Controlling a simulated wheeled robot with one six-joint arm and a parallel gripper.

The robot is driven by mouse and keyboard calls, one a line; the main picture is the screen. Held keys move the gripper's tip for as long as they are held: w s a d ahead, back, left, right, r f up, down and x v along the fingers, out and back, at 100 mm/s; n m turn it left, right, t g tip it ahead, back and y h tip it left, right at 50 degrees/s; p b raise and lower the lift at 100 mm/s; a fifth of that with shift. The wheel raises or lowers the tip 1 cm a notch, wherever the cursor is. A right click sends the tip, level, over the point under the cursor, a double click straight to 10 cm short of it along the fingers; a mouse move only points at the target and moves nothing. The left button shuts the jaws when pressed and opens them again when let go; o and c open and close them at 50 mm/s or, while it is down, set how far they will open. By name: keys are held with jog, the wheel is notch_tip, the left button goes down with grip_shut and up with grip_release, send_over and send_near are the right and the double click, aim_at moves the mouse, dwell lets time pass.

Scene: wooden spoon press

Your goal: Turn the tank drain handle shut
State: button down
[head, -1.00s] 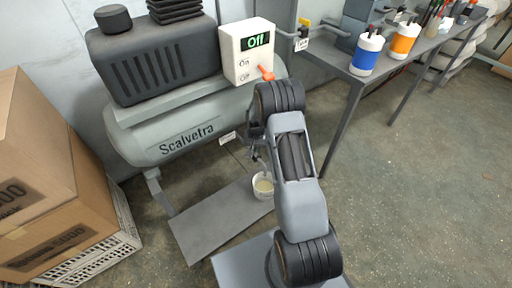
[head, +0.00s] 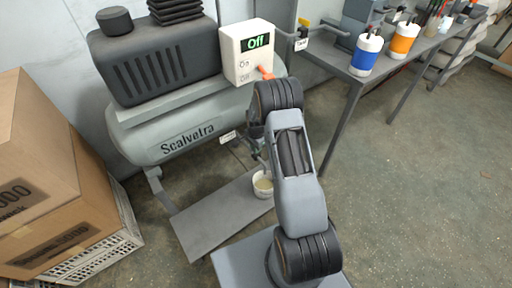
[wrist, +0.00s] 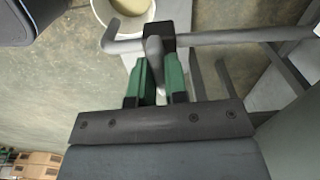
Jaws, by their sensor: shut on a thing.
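The grey compressor tank (head: 150,138) lies at the left in the head view. In the wrist view its drain valve has a black body (wrist: 161,36), with a grey pipe running right and a bent spout to the left. The grey drain handle (wrist: 154,50) points from the body towards me. My gripper (wrist: 157,80), with green finger pads, is shut on this handle, one pad on each side. In the head view my arm largely hides the gripper and the valve.
A white cup (head: 263,186) with pale liquid stands on the grey plate (head: 205,222) below the drain. The white switch box (head: 248,50) reads "Off". Cardboard boxes (head: 50,190) stand left; a bench (head: 375,68) with bottles stands right. Floor at right is clear.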

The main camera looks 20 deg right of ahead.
jog(key=shift+m, duration=0.5)
jog(key=c, duration=1.1)
grip_release()
jog(key=shift+c, duration=0.2)
notch_tip(320, 180, up, 12)
jog(key=p, duration=0.3)
